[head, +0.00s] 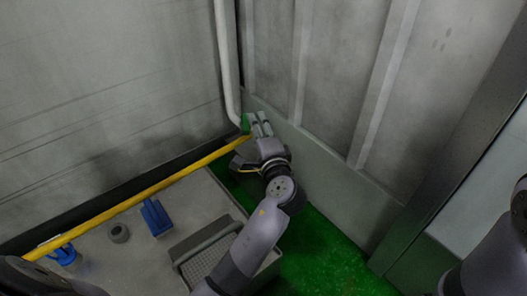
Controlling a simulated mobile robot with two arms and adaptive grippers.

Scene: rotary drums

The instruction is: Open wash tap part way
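My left gripper (260,124) is at the lower end of a white vertical pipe (228,70), by the corner where two grey walls meet. Its two light fingertips point away from me and lie side by side, with a narrow dark gap. A small green piece (246,122) shows just left of the fingertips, at the pipe's end. I cannot tell whether it is part of the wash tap or the floor behind. No tap handle shows clearly; the fingers may hide it. Whether the fingers hold anything is not visible. Only part of my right arm shows at the right edge; its gripper is out of view.
A yellow rail (130,198) runs along the left wall's foot. Green floor (325,262) lies open to the right.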

